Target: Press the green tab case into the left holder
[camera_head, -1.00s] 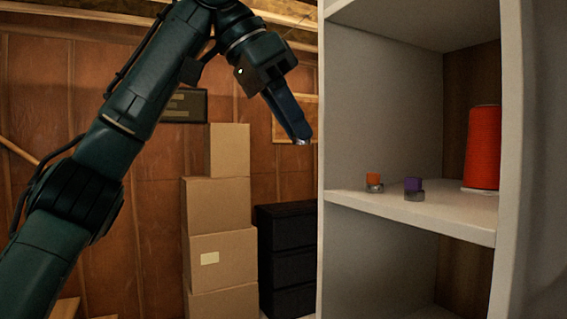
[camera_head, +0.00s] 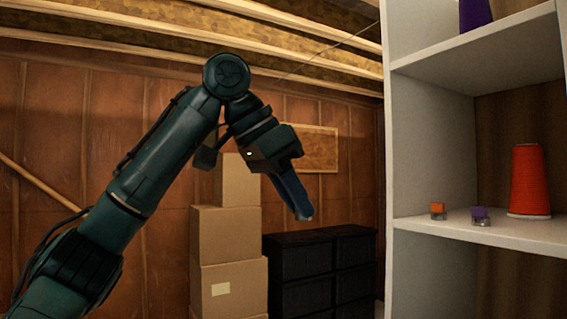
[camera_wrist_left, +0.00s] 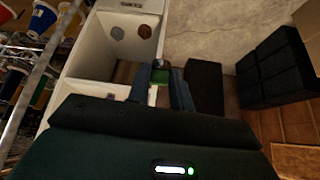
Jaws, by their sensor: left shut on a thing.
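My left gripper (camera_head: 303,214) hangs in the air, pointing down, to the left of the white shelf unit. In the left wrist view its two fingers (camera_wrist_left: 160,90) are shut around a small green piece, the green tab case (camera_wrist_left: 162,74). The case cannot be made out in the head view. On the middle shelf stand an orange block (camera_head: 438,208) on a small grey base and a purple block (camera_head: 480,212) on another grey base. I cannot tell whether either base is the left holder. My right gripper is not in view.
The white shelf unit (camera_head: 425,130) has an upright left side wall. Cardboard boxes (camera_head: 228,238) and a black drawer cabinet (camera_head: 300,257) stand behind the arm. A wire rack (camera_wrist_left: 38,80) shows at left.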

